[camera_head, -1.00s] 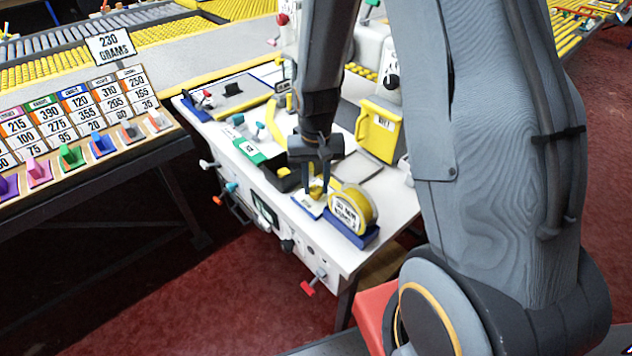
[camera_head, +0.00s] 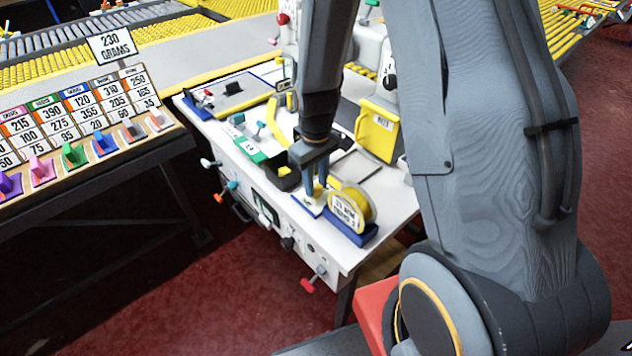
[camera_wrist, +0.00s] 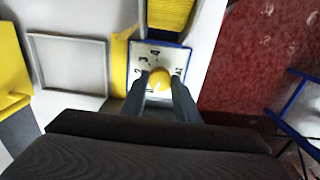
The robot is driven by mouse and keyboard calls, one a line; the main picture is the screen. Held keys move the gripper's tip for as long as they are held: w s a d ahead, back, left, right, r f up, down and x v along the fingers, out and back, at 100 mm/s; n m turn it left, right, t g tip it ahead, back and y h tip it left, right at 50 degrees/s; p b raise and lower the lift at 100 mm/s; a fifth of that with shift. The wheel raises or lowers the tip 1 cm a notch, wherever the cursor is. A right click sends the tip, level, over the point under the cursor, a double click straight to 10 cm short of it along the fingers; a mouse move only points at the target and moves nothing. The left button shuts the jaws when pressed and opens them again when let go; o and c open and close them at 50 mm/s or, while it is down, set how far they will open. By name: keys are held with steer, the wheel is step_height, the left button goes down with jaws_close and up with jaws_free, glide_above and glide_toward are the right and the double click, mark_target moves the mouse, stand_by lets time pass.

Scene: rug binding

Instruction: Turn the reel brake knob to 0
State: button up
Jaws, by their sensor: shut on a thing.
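The reel brake knob (camera_wrist: 160,78) is a small yellow knob on a white dial plate (camera_wrist: 143,56) with dark numerals, seen in the wrist view. The numerals are too small to read surely, and the knob's pointer setting cannot be made out. My gripper (camera_wrist: 161,85) comes down over the plate with its two fingers on either side of the knob, shut on it. In the head view my gripper (camera_head: 315,190) stands at the table's front edge, over the dial plate (camera_head: 307,204), and hides most of the knob.
The yellow tape reel (camera_head: 350,208) in a blue holder stands just right of my gripper. A black open box (camera_head: 285,178) is close on the left. A grey square frame (camera_head: 357,165) and a yellow bin (camera_head: 377,132) lie behind. Red and dark levers (camera_head: 308,285) stick out below the table front.

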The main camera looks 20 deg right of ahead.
mark_target(316, 187)
steer(key=shift+w+r, duration=0.1)
stand_by(0.3)
steer(key=o, duration=1)
steer(key=shift+o, duration=0.2)
steer(key=shift+r+b, duration=0.85)
steer(key=shift+r, duration=3)
steer(key=s+r+m+t, duration=0.1)
steer(key=s+r+m, duration=0.3)
steer(key=s, duration=0.7)
steer(key=shift+s+a+r+m+b, duration=0.15)
steer(key=shift+r+m+b, duration=0.2)
steer(key=shift+r, duration=0.1)
